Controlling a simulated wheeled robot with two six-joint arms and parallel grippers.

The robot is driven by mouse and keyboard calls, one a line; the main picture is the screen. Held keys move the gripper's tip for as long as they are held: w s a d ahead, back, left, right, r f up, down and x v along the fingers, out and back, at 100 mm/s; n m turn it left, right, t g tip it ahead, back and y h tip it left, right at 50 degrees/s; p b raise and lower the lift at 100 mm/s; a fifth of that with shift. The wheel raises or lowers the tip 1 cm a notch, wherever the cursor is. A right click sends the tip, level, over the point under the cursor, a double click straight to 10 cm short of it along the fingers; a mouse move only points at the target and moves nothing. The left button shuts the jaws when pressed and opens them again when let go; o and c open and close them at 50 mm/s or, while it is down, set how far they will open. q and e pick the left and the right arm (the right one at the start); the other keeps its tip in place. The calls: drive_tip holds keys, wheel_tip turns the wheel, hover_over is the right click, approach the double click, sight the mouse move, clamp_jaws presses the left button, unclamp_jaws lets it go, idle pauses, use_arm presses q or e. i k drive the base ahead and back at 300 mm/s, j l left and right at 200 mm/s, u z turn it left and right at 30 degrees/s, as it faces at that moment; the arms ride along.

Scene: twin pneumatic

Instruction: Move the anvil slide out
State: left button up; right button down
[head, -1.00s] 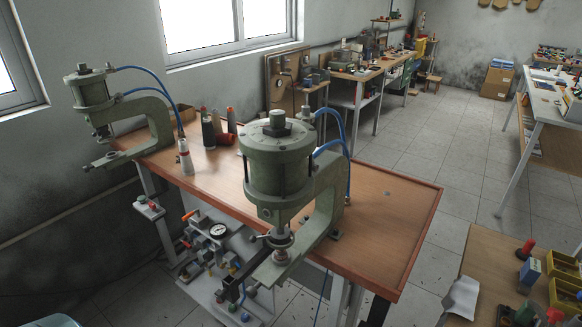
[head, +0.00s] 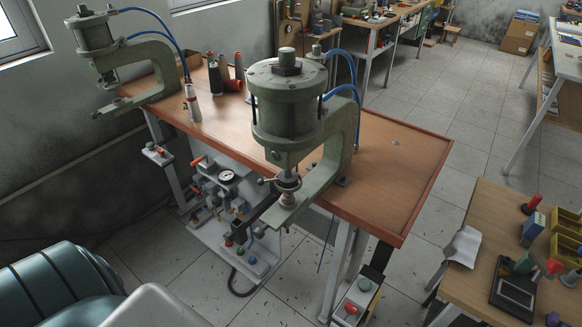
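The near green press (head: 288,100) stands on the wooden bench with its ram pointing down over its lower arm. A dark bar (head: 252,222), seemingly the anvil slide, projects to the lower left from under the ram. How far it sits in or out is hard to tell. Neither of my grippers is in view.
The bench (head: 390,170) carries thread cones (head: 215,80) behind the presses. Below are a valve panel with a gauge (head: 227,176) and a control box (head: 352,305). A side table (head: 480,215) stands at right. A teal ribbed object (head: 50,285) fills the lower left.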

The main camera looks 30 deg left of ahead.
sight(279, 213)
drive_tip(key=j+u, duration=0.3)
drive_tip(key=u, duration=0.15)
drive_tip(key=j+u, duration=0.25)
drive_tip(key=u, duration=0.15)
